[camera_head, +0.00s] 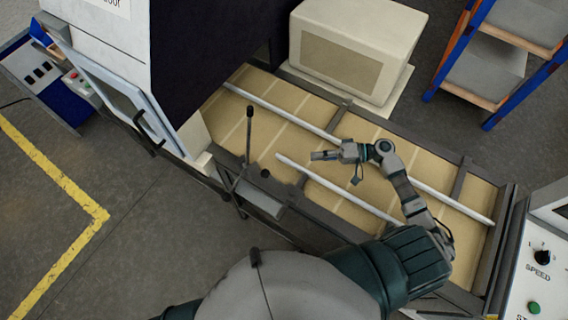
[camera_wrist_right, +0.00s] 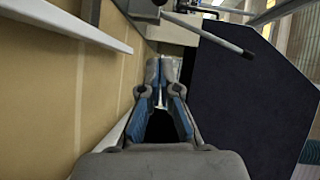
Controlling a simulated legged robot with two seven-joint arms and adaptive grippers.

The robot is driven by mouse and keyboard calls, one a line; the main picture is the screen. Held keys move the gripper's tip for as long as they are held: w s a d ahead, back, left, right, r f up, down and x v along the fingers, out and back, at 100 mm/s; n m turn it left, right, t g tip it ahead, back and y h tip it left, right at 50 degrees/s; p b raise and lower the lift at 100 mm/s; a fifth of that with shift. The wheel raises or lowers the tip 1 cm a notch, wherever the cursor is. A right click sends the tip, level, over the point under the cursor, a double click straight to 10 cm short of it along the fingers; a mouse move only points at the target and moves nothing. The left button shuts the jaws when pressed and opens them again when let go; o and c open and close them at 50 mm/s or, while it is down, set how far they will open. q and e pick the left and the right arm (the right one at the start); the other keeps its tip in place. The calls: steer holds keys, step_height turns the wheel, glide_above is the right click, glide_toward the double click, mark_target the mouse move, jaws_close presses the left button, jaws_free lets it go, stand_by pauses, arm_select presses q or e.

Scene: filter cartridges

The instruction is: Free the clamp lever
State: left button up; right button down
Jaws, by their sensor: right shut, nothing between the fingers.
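The clamp lever (camera_head: 248,140) is a thin dark rod with a black knob, standing up at the near edge of the conveyor. In the right wrist view the lever (camera_wrist_right: 210,33) runs from its grey mount to a black tip, ahead of the fingers. My right gripper (camera_head: 318,155) is over the conveyor, to the right of the lever and apart from it. In the right wrist view my right gripper (camera_wrist_right: 163,68) has its fingertips close together with nothing between them. My left gripper is not in view.
White guide rails (camera_head: 340,191) run along the tan conveyor (camera_head: 325,205). A large machine housing (camera_head: 105,45) stands at the left. A beige box (camera_head: 355,45) sits behind the conveyor. A control panel (camera_head: 540,262) with a speed knob is at the right.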

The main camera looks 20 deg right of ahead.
mark_target(279, 182)
steer(key=shift+w+a, duration=0.1)
steer(key=shift+w, duration=0.05)
steer(key=p+x, duration=0.1)
steer(key=x, duration=0.4)
steer(key=p+x, duration=0.1)
steer(key=x, duration=0.5)
steer(key=shift+a+r+p, duration=0.15)
steer(key=shift+r+p, duration=0.05)
steer(key=shift+p, duration=0.2)
steer(key=shift+s+a+f+p, duration=0.15)
steer(key=shift+s+a+p, duration=0.1)
steer(key=shift+s+a, duration=0.2)
steer(key=shift+s+a+f+p, duration=0.15)
steer(key=shift+s+a+p, duration=0.15)
steer(key=shift+a, duration=0.2)
steer(key=shift+s+a+f, duration=0.15)
steer(key=shift+s+f, duration=0.05)
steer(key=shift+s, duration=0.15)
steer(key=shift+f, duration=0.1)
